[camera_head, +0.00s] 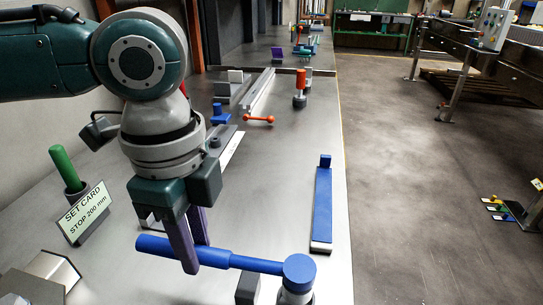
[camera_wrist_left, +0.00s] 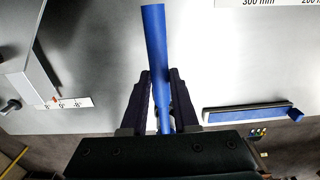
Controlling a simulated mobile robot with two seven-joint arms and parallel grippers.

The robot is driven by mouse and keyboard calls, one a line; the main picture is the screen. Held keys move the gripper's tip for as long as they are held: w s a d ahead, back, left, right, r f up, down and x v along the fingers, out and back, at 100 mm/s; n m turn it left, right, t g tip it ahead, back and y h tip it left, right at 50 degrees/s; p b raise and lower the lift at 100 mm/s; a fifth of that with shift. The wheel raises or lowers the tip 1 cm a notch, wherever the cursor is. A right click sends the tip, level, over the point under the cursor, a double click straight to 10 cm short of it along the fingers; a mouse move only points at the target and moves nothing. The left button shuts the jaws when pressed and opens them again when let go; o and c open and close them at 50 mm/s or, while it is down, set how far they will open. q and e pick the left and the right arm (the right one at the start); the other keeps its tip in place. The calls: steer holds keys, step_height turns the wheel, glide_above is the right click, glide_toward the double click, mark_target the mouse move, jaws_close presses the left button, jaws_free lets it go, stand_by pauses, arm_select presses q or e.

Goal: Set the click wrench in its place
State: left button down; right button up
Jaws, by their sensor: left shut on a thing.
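The click wrench (camera_head: 235,260) is blue, with a thicker handle at the left and a round head at the right. My left gripper (camera_head: 192,256) is shut on it near the handle, its purple fingers on either side. The wrench lies roughly level across the near bench; whether its head rests on anything I cannot tell. In the left wrist view the blue wrench (camera_wrist_left: 154,50) runs between the fingers of my left gripper (camera_wrist_left: 161,88). A long blue strip (camera_head: 322,205) with a raised end block lies on the bench at the right. My right gripper is not in view.
A dark block (camera_head: 247,288) stands below the wrench shaft. A set card (camera_head: 87,213) and a green-handled tool (camera_head: 66,168) stand at the left. An orange-topped tool (camera_head: 300,85) and an orange bar (camera_head: 258,119) are farther back. The bench (camera_head: 270,190) is clear in the middle.

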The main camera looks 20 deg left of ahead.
arm_select(q)
steer(key=shift+f, duration=0.4)
steer(key=shift+r, duration=0.1)
steer(key=shift+p, duration=0.3)
stand_by(0.4)
steer(key=shift+p, duration=0.65)
steer(key=shift+f, duration=0.2)
